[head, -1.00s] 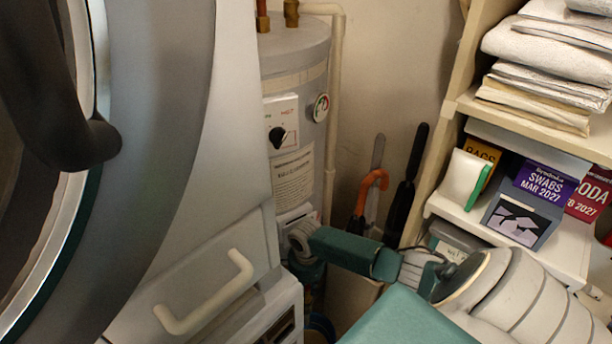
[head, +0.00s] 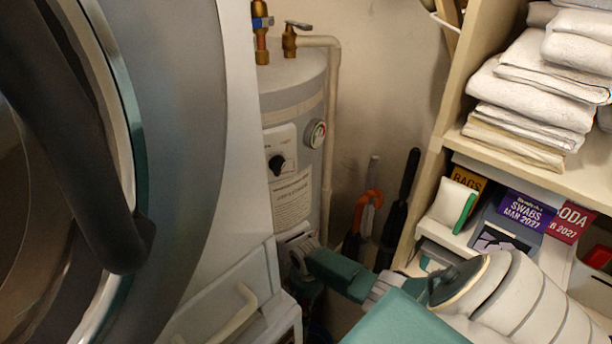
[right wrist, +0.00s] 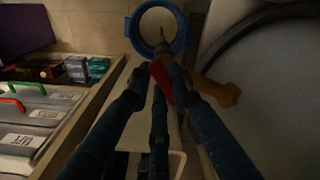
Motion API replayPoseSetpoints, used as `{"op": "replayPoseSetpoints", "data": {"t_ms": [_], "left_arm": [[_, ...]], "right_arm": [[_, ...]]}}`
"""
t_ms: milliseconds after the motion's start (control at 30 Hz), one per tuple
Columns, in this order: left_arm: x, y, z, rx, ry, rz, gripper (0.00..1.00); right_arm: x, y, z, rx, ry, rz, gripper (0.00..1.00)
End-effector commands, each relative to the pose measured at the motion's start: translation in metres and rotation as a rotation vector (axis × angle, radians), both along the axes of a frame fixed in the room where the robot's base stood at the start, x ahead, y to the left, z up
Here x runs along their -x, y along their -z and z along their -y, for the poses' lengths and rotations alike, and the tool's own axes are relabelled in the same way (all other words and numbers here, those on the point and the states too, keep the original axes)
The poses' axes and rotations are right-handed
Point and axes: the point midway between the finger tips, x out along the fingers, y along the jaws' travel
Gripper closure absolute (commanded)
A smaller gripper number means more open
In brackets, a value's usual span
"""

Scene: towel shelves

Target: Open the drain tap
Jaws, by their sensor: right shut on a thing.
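In the right wrist view the drain tap shows as a brass body (right wrist: 215,90) with a red lever (right wrist: 161,82). My right gripper (right wrist: 163,62) is shut on the red lever, whose outline is partly covered by the fingers. In the head view my right gripper (head: 306,287) is low at the foot of the grey water heater (head: 300,95), and the tap itself is hidden there. My left gripper is not in view.
A blue-rimmed bucket (right wrist: 133,38) lies beyond the fingertips in the right wrist view. A large round-doored machine (head: 195,130) fills the left of the head view. Shelves with folded towels (head: 530,85) and boxes stand close on the right, leaving a narrow gap.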

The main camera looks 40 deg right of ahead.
Motion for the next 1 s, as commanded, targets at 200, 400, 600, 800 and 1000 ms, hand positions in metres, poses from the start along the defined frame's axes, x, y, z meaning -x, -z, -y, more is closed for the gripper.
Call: {"op": "replayPoseSetpoints", "data": {"t_ms": [200, 400, 600, 800, 1000], "left_arm": [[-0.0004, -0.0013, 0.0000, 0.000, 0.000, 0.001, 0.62], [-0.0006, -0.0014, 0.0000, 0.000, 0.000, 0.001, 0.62], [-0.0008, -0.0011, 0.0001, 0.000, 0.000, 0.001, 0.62], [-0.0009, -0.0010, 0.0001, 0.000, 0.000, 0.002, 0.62], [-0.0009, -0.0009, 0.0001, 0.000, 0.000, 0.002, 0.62]], "right_arm": [[0.0006, 0.0005, 0.0011, 0.000, -0.199, -0.001, 1.00], [0.0003, 0.0006, 0.0024, 0.000, -0.355, -0.001, 1.00], [-0.0002, 0.0005, 0.0034, 0.000, -0.467, -0.001, 1.00], [-0.0006, 0.0004, 0.0038, 0.000, -0.532, -0.001, 1.00], [-0.0008, 0.0002, 0.0041, 0.000, -0.555, -0.001, 1.00]]}}
